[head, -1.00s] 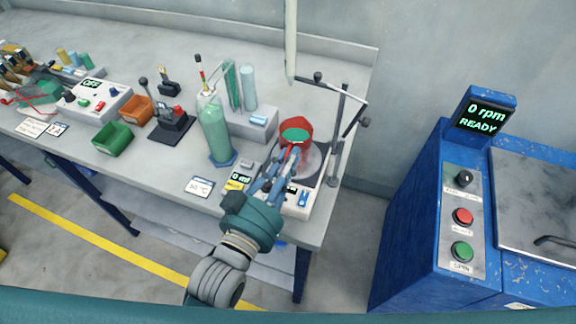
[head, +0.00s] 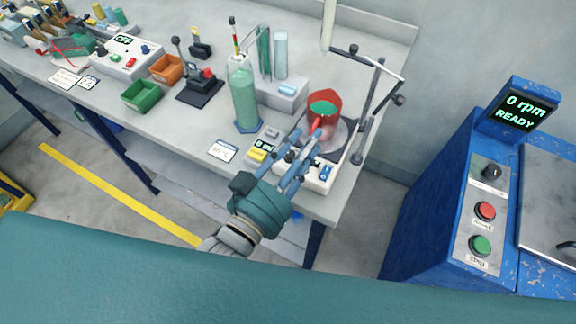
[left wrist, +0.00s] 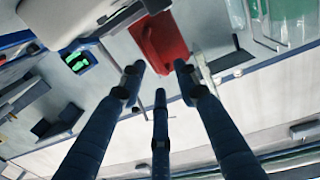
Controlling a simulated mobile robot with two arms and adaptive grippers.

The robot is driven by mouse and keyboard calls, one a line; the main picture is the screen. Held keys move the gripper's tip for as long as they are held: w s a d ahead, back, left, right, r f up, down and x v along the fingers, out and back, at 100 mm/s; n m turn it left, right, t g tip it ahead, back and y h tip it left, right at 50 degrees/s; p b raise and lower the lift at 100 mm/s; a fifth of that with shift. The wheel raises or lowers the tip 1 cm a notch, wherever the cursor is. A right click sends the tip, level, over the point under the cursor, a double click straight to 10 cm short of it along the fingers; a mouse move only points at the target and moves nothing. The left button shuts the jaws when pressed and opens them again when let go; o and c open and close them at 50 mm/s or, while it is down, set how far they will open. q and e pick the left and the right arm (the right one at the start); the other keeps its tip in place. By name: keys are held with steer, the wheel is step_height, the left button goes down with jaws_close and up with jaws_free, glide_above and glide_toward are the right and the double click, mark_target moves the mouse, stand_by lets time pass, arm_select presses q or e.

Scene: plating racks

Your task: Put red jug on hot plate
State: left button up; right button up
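The red jug (head: 324,104) with green contents stands upright on the round top of the hot plate (head: 345,140), near the right end of the bench. Its red handle (head: 318,123) points toward my left gripper (head: 305,138). The gripper's fingers are spread and look clear of the handle. In the left wrist view the red of the jug (left wrist: 160,42) lies just beyond the open fingertips (left wrist: 158,80), with nothing held between them. My right gripper is in neither view.
A green bottle (head: 244,97) and a glassware rack (head: 280,95) stand left of the hot plate. A metal stand (head: 369,105) rises right behind it. Green (head: 142,97) and orange (head: 167,69) bins sit farther left. A blue machine (head: 440,210) stands to the right.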

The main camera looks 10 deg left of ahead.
arm_select(q)
steer(key=b+v, duration=0.1)
steer(key=v, duration=0.7)
steer(key=shift+s+b, duration=0.15)
steer(key=shift+b, duration=0.15)
steer(key=shift+a, duration=0.1)
